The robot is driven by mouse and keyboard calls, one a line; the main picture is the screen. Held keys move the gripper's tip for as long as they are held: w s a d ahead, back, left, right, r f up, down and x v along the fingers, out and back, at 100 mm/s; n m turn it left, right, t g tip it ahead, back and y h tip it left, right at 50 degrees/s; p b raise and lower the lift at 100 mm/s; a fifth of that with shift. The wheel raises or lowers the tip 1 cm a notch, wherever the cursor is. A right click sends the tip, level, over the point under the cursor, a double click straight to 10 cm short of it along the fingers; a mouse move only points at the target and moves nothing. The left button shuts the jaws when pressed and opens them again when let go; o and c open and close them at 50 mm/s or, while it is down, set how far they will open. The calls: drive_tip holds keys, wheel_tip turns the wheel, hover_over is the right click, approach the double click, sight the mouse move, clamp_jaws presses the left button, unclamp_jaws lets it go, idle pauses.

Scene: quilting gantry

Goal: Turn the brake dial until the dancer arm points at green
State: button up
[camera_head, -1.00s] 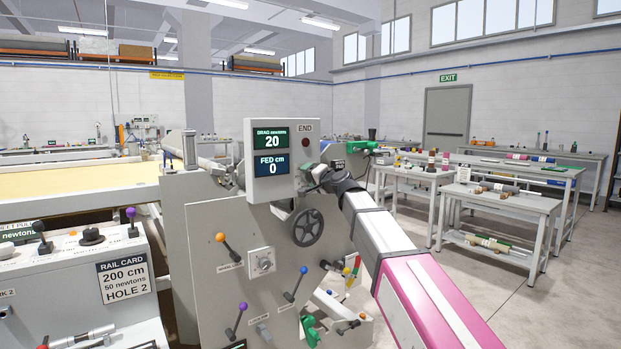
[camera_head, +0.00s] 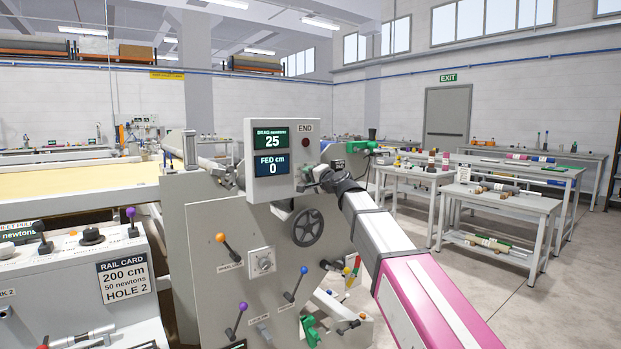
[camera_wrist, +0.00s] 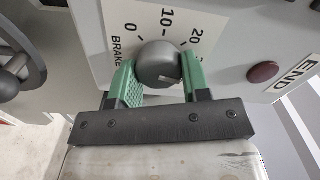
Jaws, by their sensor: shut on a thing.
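The brake dial (camera_wrist: 157,63) is a round grey knob on a white scale plate marked BRAKE, 0, 10 and 20 in the wrist view. My gripper (camera_wrist: 158,80) has its two green fingers shut on the knob, one on each side. In the head view the dial is hidden behind the display box and my arm. The display box (camera_head: 282,160) reads DRAG 25 newtons and FED 0 cm. A small bar with red, yellow and green parts (camera_head: 354,270) shows low on the machine's side; I cannot tell whether the dancer arm points at green.
A black handwheel (camera_head: 307,227) and levers with orange, blue and purple knobs stand on the machine's side panel. A rail card (camera_head: 124,278) reads 200 cm, 50 newtons, hole 2. Tables with rolls stand at the right, with clear floor in front.

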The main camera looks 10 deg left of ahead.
drive_tip(key=m, duration=0.4)
drive_tip(key=shift+f+m, duration=0.1)
drive_tip(key=shift+m, duration=0.2)
idle(0.3)
drive_tip(key=o, duration=0.9)
drive_tip(key=shift+o, duration=0.2)
drive_tip(key=shift+s+d, duration=0.1)
drive_tip(key=v, duration=1)
drive_tip(key=shift+s+d, duration=0.15)
drive_tip(key=shift+d, duration=0.05)
